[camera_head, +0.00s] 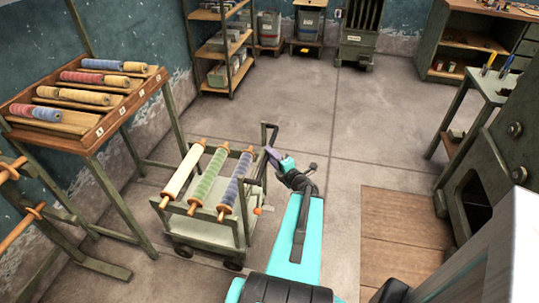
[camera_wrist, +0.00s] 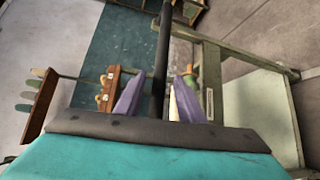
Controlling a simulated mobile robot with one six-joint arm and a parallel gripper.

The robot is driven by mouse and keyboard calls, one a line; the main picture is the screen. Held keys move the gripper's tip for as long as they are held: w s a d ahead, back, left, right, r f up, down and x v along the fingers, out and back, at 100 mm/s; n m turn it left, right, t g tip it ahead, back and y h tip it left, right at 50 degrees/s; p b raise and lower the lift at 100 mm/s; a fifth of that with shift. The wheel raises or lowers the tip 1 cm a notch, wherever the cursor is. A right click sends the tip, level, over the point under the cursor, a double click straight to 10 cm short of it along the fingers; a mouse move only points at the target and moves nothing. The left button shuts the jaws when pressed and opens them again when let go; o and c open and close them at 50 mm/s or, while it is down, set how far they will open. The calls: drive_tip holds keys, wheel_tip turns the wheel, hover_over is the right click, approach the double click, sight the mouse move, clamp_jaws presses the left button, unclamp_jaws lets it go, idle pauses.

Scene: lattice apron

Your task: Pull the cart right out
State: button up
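The cart (camera_head: 203,233) is a grey-green wheeled frame standing left of centre in the head view. It bears three rolls, one cream, one green and one blue, with orange ends. Its dark handle (camera_head: 269,128) rises at its right side. My gripper (camera_head: 272,156) is at this handle, reaching in from the right. In the wrist view the dark handle bar (camera_wrist: 161,60) runs between my two purple fingers (camera_wrist: 160,92). The fingers look open around the bar, with narrow gaps on both sides. The cart's frame (camera_wrist: 235,52) shows at right there.
A slanted rack of spools (camera_head: 100,137) stands close to the cart's left. Shelves (camera_head: 203,45) and bins stand along the back wall. A dark green machine (camera_head: 490,185) is at right. The floor (camera_head: 330,110) behind and right of the cart is clear. Brown boards (camera_head: 405,225) lie right of my arm.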

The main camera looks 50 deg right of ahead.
drive_tip(key=p+v, duration=1)
drive_tip(key=v, duration=0.1)
idle(0.6)
drive_tip(key=shift+s, duration=0.1)
idle(0.5)
